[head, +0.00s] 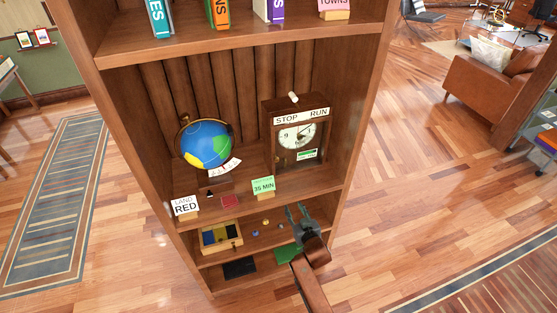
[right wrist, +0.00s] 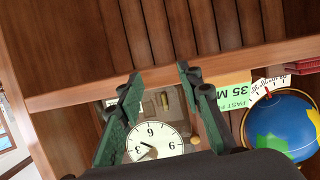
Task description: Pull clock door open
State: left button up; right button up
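The clock (head: 298,136) is a brown wooden case with a round white dial, under a STOP / RUN sign, on the middle shelf at the right. Its door looks shut in the head view, but its edge is too small to be sure. In the right wrist view the dial (right wrist: 155,143) shows upside down between my fingers. My right gripper (head: 296,210) is open and empty, in front of and below the clock, apart from it. Its open fingers also show in the right wrist view (right wrist: 158,78). My left gripper is not in view.
A globe (head: 204,143) stands left of the clock. A green 35 MIN card (head: 263,187) and a LAND RED card (head: 185,206) stand at the shelf's front. A tray of coloured pieces (head: 220,237) sits on the lower shelf. The bookcase side wall (head: 358,110) is close right of the clock.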

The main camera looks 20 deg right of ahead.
aim_at(277, 161)
jog(key=w+a+r+t, duration=0.2)
jog(key=w+r, duration=0.1)
jog(key=r, duration=0.5)
jog(key=w+a+r+t, duration=0.1)
jog(key=w+r, duration=0.2)
jog(key=r, duration=0.5)
jog(key=shift+y, duration=0.3)
jog(key=w, duration=0.6)
jog(key=shift+w+a, duration=0.1)
jog(key=shift+a, duration=0.15)
jog(key=shift+w, duration=0.55)
jog(key=shift+c, duration=0.7)
grip_shut()
